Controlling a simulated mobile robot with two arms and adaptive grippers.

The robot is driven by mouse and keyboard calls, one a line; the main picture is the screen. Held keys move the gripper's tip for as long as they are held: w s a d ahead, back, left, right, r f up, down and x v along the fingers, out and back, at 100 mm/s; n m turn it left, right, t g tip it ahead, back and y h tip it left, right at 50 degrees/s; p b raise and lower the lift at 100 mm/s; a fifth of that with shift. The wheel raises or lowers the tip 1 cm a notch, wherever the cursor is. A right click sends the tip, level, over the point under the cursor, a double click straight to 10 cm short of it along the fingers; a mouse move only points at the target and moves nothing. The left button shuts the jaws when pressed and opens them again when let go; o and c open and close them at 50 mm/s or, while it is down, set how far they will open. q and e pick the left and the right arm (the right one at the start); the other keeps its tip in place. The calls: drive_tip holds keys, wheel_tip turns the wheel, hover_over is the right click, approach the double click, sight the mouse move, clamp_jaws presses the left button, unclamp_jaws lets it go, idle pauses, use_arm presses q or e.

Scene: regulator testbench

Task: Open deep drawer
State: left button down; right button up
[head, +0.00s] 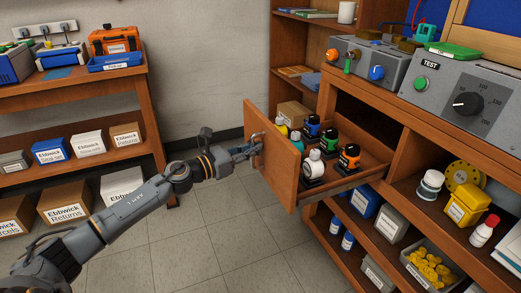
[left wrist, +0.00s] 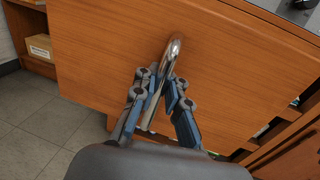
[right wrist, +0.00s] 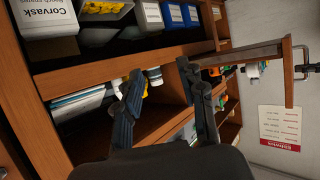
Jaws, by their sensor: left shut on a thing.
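The wooden drawer (head: 274,158) is pulled well out of the bench on the right of the head view. Several small bottles with coloured labels and caps stand inside it, among them an orange-labelled one (head: 348,160). My left gripper (head: 250,150) is shut on the metal handle of the drawer front. In the left wrist view the fingers (left wrist: 163,85) close around the curved handle (left wrist: 175,48), against the plain wooden front (left wrist: 240,70). My right gripper (right wrist: 156,82) is open and empty, facing the bench's lower shelves. It is outside the head view.
A side table (head: 75,85) with boxes stands at left. The tiled floor (head: 215,240) before the drawer is clear.

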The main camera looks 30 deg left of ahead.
use_arm(q)
drive_tip(key=shift+s+a+f, duration=0.1)
drive_tip(key=shift+s+a, duration=0.2)
drive_tip(key=shift+s, duration=0.25)
use_arm(e)
drive_tip(key=shift+w+a+r+t, duration=0.15)
drive_tip(key=shift+a+r+t, duration=0.25)
drive_tip(key=shift+r, duration=0.25)
use_arm(q)
drive_tip(key=c, duration=1.7)
unclamp_jaws()
drive_tip(key=shift+o, duration=0.2)
drive_tip(key=shift+a, duration=0.1)
drive_tip(key=v, duration=1.2)
